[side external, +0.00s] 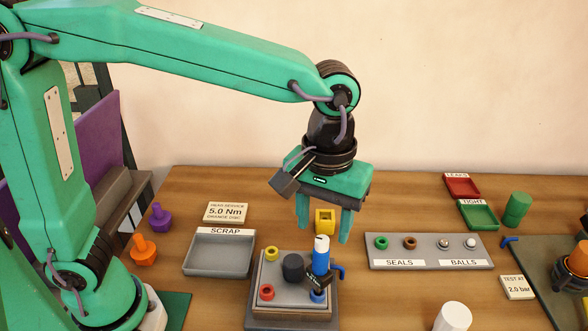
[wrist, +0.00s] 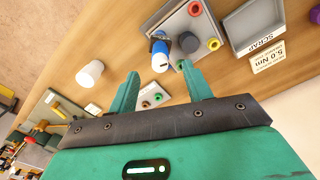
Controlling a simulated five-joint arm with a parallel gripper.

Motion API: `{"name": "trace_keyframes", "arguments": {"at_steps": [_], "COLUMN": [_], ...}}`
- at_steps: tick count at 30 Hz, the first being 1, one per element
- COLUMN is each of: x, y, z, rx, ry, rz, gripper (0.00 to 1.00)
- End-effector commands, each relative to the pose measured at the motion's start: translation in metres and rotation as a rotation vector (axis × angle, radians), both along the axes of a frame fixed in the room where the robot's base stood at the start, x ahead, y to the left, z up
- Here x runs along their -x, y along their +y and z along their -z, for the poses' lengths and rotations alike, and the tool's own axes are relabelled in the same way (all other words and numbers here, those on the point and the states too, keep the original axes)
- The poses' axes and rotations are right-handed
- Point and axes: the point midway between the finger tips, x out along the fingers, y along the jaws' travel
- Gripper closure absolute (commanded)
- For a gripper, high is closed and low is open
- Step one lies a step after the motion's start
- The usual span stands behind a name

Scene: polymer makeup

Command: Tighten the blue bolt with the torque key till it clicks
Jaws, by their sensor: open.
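The torque key (side external: 320,262) is an upright blue cylinder with a white top and a black tag, at the right of the grey fixture block (side external: 290,294). It also shows in the wrist view (wrist: 160,49), beyond the fingertips. A blue piece that looks like the blue bolt (side external: 317,297) shows low under the tag, partly hidden. I cannot tell whether the key sits on it. My gripper (side external: 325,224) is open and empty, fingers pointing down, above and behind the key in the side view. In the wrist view, my gripper (wrist: 158,72) has its fingers apart.
The block also carries a yellow ring (side external: 271,254), a red ring (side external: 267,291) and a dark knob (side external: 293,267). A yellow block (side external: 325,220) stands behind. The scrap tray (side external: 218,261) is left, the seals and balls tray (side external: 428,252) right, and a white cup (side external: 452,318) front right.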

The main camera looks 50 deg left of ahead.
Motion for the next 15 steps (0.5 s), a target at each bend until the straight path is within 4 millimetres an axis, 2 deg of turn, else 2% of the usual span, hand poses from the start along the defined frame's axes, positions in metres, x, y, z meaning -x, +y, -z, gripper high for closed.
{"name": "trace_keyframes", "arguments": {"at_steps": [8,15], "x": [0.000,0.000], "y": [0.000,0.000], "z": [0.002,0.018], "rx": [0.000,-0.001], "ry": [0.000,0.001], "rz": [-0.007,-0.006], "gripper": [0.50,0.50]}}
